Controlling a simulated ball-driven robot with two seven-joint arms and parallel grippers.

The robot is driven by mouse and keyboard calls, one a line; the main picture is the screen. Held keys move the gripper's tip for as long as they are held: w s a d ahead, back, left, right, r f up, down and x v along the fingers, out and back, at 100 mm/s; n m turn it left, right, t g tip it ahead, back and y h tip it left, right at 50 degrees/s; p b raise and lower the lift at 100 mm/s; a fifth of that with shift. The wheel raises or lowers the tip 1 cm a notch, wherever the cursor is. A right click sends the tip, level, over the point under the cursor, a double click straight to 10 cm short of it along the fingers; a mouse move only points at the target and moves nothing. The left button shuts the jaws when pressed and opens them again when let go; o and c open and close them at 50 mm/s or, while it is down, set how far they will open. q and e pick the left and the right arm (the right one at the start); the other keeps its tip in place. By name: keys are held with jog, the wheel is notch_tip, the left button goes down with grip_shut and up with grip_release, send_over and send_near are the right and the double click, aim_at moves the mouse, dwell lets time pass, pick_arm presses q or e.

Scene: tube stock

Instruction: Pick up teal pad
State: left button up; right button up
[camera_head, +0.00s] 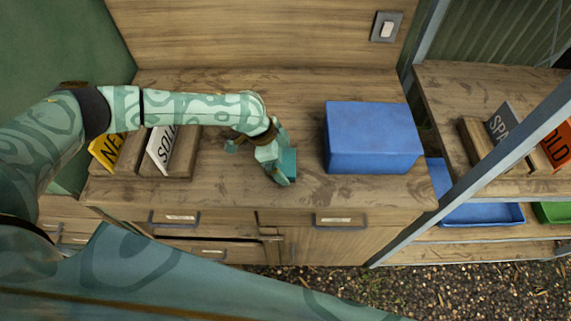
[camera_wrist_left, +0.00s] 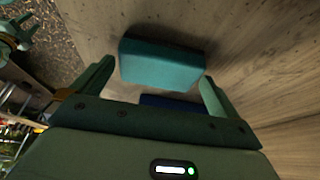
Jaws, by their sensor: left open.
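The teal pad (camera_head: 289,163) is a small block on the wooden counter, left of the blue box. It shows in the left wrist view (camera_wrist_left: 160,66) as a rounded block just ahead of the fingers. My left gripper (camera_head: 279,153) is open over the counter at the pad. In the left wrist view its fingers (camera_wrist_left: 155,76) stand apart on either side of the pad's near side. A dark blue item (camera_wrist_left: 170,101) shows between the fingers, partly hidden by the gripper body. Teal parts of my own body, possibly the right gripper, are cut off at that view's upper left.
A blue box (camera_head: 372,140) stands on the counter to the right. Wooden holders with a yellow sign (camera_head: 106,151) and a white sign (camera_head: 161,148) stand to the left. A grey post (camera_head: 480,168) crosses before the right-hand shelf, with blue (camera_head: 483,214) and green (camera_head: 552,212) trays below.

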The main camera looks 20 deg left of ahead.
aim_at(291, 162)
pick_arm(q)
jog(key=shift+f, duration=0.15)
jog(key=c, duration=0.8)
jog(key=shift+r, duration=0.5)
notch_tip(291, 162, up, 3)
jog(key=shift+s+d+f+p, duration=0.1)
jog(key=shift+d+p, duration=0.05)
jog(key=shift+p, duration=0.45)
jog(key=s+d+r+p, duration=0.1)
jog(key=s+d+r, duration=0.1)
jog(key=s+r, duration=0.1)
jog(key=s+d+r+p, duration=0.1)
jog(key=s+d+r, duration=0.1)
jog(key=s, duration=0.3)
jog(key=s+d+r+p, duration=0.2)
jog(key=s+r, duration=0.2)
jog(key=shift+s+d+r, duration=0.15)
